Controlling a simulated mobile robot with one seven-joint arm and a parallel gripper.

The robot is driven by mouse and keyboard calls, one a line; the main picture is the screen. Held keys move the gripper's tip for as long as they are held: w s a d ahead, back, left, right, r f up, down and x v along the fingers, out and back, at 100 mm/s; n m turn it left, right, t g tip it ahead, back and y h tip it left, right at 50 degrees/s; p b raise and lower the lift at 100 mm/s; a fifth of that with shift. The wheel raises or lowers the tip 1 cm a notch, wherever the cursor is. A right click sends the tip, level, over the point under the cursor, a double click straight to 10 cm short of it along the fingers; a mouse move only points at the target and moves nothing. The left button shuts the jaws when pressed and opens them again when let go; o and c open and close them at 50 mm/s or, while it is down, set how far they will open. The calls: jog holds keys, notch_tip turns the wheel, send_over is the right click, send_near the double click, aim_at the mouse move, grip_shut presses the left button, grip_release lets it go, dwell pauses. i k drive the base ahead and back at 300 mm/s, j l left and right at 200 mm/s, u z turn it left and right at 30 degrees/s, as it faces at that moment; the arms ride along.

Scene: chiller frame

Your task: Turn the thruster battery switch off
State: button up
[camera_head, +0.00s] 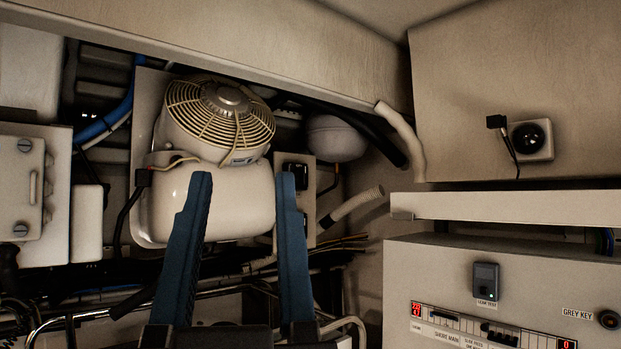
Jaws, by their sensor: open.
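My gripper (243,185) is open and empty. Its two long blue fingers point up and forward, apart, in front of a white rounded unit (225,200) with a cream fan grille (220,113). I see no switch labelled for the thruster battery and cannot tell which control it is. A grey panel (460,270) at lower right carries a row of breakers (500,335), a small dark box with a green light (486,281), and a round black knob (609,319) beside a "GREY KEY" label. My gripper is left of this panel and touches none of these controls.
A white ledge (510,206) juts out above the panel. A round black socket (532,139) and a hanging black plug (497,122) are on the right wall. Hoses, a metal rail and cables crowd the lower left. A white hatch (22,190) is at far left.

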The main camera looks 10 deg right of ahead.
aim_at(300, 175)
jog(key=z, duration=0.2)
jog(key=i, duration=0.55)
jog(key=i+l, duration=0.15)
jog(key=i, duration=0.45)
